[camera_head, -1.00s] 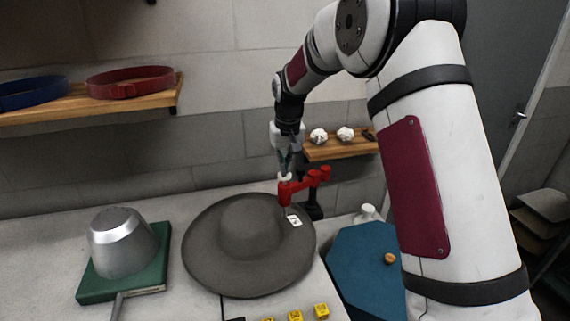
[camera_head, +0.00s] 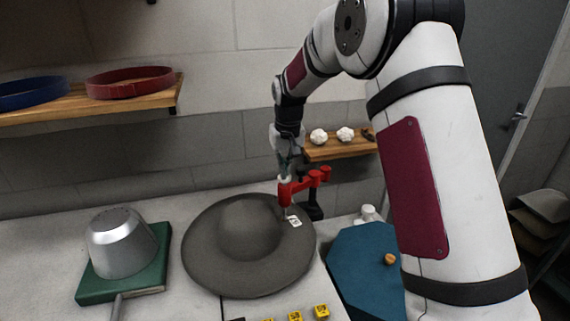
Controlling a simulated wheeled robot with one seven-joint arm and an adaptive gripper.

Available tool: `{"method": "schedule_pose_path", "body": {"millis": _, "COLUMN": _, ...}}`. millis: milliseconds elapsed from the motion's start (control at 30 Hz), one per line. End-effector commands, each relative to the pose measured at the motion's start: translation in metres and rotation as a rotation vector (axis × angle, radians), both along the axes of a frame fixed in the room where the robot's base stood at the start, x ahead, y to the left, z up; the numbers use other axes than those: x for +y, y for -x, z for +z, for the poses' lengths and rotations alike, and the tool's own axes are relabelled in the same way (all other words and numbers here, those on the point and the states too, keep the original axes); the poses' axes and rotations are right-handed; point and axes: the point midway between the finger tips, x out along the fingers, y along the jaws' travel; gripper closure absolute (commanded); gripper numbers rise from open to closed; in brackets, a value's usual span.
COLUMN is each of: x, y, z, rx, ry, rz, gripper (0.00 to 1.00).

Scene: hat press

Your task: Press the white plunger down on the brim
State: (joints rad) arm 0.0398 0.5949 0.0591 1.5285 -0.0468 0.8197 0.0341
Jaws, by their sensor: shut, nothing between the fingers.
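The white plunger (camera_head: 285,180) shows as a small pale cap on top of the red press head (camera_head: 284,193). The press head stands over the back right part of the brim of a grey felt hat (camera_head: 205,250), beside a small white tag (camera_head: 294,221). My gripper (camera_head: 285,170) is shut, pointing down directly above the plunger. Its fingertips are at or very near the plunger's top; contact is too small to tell. The hat lies flat, crown up, on the pale table.
A metal cone-shaped block (camera_head: 122,243) stands on a green base (camera_head: 150,284) at left. A blue hexagonal board (camera_head: 362,265) lies at right, with several yellow cubes (camera_head: 295,316) in front. Wall shelves (camera_head: 340,149) are behind; the left one bears hat bands (camera_head: 130,82).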

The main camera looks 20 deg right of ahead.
Motion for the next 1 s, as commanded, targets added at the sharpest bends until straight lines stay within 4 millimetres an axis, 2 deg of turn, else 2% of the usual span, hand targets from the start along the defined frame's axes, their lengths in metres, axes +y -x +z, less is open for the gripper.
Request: {"method": "schedule_pose_path", "body": {"millis": 1000, "x": 0.000, "y": 0.000, "z": 0.074, "rx": -0.001, "ry": 0.000, "rz": 0.000, "gripper": 1.00}}
